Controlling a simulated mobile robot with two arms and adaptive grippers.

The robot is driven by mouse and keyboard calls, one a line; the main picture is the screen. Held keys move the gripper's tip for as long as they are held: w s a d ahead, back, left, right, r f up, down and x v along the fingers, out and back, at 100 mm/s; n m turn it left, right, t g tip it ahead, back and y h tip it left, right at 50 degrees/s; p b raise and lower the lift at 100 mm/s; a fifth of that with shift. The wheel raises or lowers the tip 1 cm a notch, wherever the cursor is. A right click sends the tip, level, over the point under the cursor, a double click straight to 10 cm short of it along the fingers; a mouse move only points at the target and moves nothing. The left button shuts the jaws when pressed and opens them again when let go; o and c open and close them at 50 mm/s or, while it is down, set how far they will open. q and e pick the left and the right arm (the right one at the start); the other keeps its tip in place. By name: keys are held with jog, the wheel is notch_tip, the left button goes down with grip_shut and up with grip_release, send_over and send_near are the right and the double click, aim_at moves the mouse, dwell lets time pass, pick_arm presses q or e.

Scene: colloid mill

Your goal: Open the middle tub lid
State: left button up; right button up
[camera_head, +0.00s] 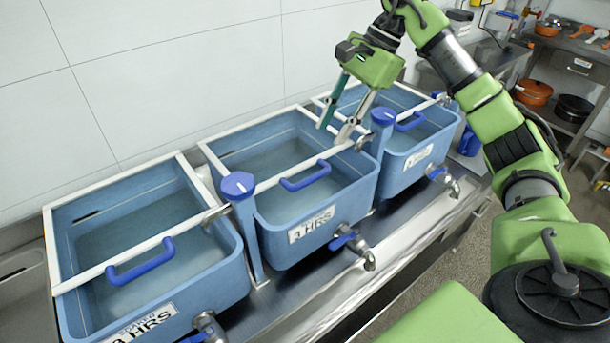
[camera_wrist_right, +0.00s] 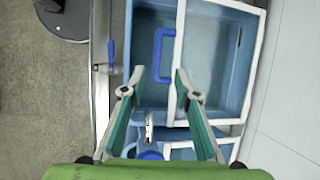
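The middle tub (camera_head: 312,222) is a blue basin. Its white-framed lid (camera_head: 222,172) looks flat and shut, with a blue handle (camera_head: 305,178) towards the front. The middle tub (camera_wrist_right: 248,75) fills much of that view. My left gripper is not in view.
Similar blue tubs stand left (camera_head: 200,285) and right (camera_head: 405,170). Blue-capped posts (camera_head: 240,215) stand between the tubs. Metal taps (camera_head: 350,243) jut from the fronts over the steel counter (camera_head: 330,300). A tiled wall (camera_head: 170,90) lies behind.

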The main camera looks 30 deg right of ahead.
aim_at(306, 180)
jog(key=p+x, duration=0.1)
jog(key=x, duration=0.3)
jog(key=p+x, duration=0.1)
jog(key=x, duration=0.8)
jog(key=shift+s+p, duration=0.3)
jog(key=shift+p, duration=0.1)
grip_shut()
